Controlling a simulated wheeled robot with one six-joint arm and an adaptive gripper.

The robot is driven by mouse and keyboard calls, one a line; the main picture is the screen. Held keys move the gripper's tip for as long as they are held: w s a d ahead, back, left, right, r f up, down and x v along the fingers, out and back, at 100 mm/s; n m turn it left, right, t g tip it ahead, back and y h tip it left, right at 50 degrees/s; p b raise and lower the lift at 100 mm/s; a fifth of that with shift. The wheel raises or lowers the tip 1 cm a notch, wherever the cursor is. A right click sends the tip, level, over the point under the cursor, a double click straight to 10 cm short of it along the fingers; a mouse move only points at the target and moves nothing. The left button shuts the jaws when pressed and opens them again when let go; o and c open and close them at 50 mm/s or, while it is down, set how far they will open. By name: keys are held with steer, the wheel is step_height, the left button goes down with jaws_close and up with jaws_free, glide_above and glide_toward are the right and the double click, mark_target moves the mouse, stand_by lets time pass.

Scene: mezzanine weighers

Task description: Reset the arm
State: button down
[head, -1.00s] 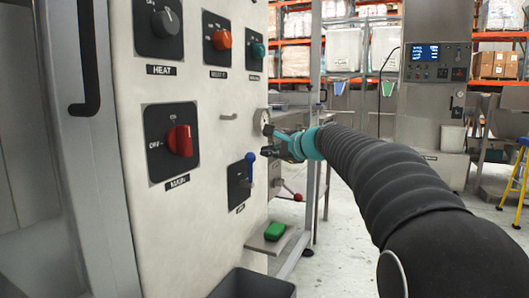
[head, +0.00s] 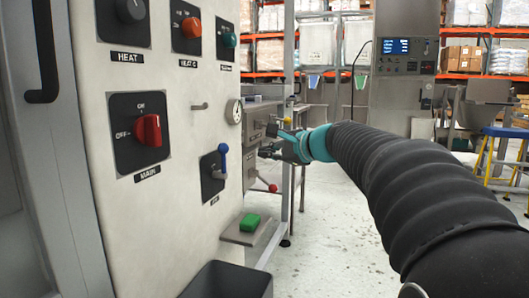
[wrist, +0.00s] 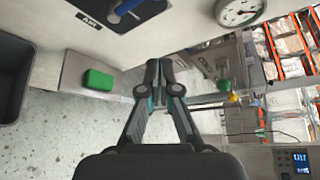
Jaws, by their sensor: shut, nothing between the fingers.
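My gripper (head: 272,152) reaches out at the end of my dark ribbed arm, to the right of a pale control panel (head: 172,75). In the wrist view my gripper (wrist: 160,75) has its fingertips together with nothing between them. It is apart from the panel and points past its right edge. The panel carries the red MAIN knob (head: 149,130) and the blue-handled AIR lever (head: 222,155), which stands upright. Black HEAT (head: 130,10), red-orange (head: 191,27) and teal (head: 230,40) knobs sit above.
A green block (head: 250,222) lies on a small shelf (head: 256,235) below the panel, with a dark bin (head: 225,282) in front. A gauge (head: 234,112) is near the panel edge. A yellow-and-blue step stool (head: 505,145) stands at right. The floor between is clear.

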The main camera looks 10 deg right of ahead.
steer(key=s+f+n+g+h+p, duration=0.1)
steer(key=s+f+n+g+h, duration=0.2)
steer(key=s+f, duration=0.4)
steer(key=s+f+n+g, duration=0.2)
steer(key=s+f+n, duration=0.25)
steer(key=f, duration=0.45)
steer(key=s+f+n+h+p, duration=0.1)
steer(key=s+n+p, duration=0.1)
steer(key=s, duration=0.5)
steer(key=s+a+f+n+g+h+p, duration=0.1)
steer(key=s+n+h+p, duration=0.1)
steer(key=s+n, duration=0.3)
steer(key=s+a+f+n+g+h+p, duration=0.1)
steer(key=s+n+p, duration=0.1)
steer(key=s, duration=0.9)
steer(key=shift+a+f+n, duration=0.15)
steer(key=shift+f+n, duration=0.1)
steer(key=shift+n, duration=0.4)
